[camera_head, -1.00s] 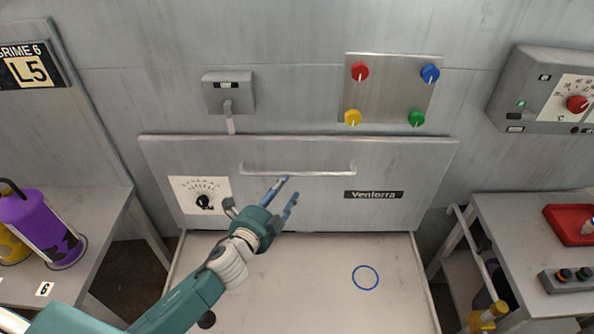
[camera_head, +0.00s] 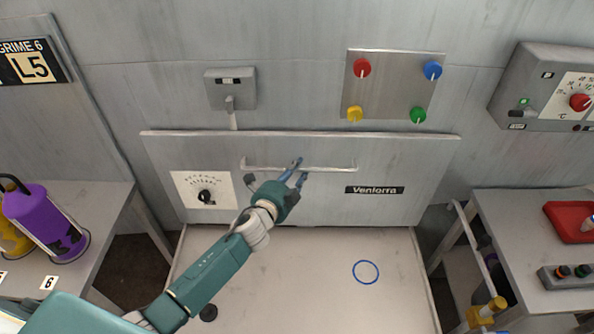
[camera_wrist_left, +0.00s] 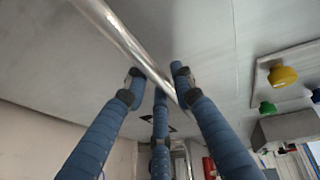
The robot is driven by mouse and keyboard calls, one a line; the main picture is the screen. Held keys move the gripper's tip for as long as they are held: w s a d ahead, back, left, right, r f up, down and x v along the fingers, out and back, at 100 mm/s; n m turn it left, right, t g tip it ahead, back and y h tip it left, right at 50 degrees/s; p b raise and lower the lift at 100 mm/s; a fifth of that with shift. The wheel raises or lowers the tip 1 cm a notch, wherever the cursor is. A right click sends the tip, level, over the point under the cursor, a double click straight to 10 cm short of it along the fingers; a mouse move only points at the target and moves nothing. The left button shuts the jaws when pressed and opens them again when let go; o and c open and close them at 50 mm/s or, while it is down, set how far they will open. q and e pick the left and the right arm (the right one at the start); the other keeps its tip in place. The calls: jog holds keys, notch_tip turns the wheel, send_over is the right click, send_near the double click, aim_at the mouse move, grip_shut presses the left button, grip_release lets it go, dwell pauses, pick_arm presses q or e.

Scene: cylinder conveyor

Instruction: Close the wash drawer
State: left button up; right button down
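The wide grey drawer front (camera_head: 310,205) carries a "Ventorra" label, a dial at its left and a horizontal metal bar handle (camera_head: 330,169). How far it stands out from the wall is hard to tell from this angle. My left gripper (camera_head: 297,170) is at the middle of the handle, its blue fingers spread apart. In the left wrist view the handle (camera_wrist_left: 128,42) runs diagonally past the open fingertips (camera_wrist_left: 157,74), very close to them; I cannot tell whether they touch. My right gripper is not in view.
A pale surface (camera_head: 300,290) with a blue ring mark lies below the front. A knob panel (camera_head: 390,100) and a lever box (camera_head: 230,88) are on the wall above. A table with a purple canister (camera_head: 45,222) stands left; one with a red tray (camera_head: 570,222) stands right.

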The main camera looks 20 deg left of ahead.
pick_arm(q)
grip_shut()
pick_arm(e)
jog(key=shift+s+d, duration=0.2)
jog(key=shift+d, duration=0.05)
pick_arm(q)
jog(key=shift+w+a+r, duration=0.15)
jog(key=shift+w+a, duration=0.05)
jog(key=shift+w, duration=0.45)
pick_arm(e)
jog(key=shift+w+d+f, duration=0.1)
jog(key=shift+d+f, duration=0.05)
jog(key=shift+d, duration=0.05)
pick_arm(q)
jog(key=shift+o, duration=2.1)
grip_release()
jog(key=shift+o, duration=1)
jog(key=shift+w, duration=0.1)
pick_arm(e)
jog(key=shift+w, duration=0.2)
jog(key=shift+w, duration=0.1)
pick_arm(q)
jog(key=v, duration=1.1)
jog(key=shift+s, duration=0.45)
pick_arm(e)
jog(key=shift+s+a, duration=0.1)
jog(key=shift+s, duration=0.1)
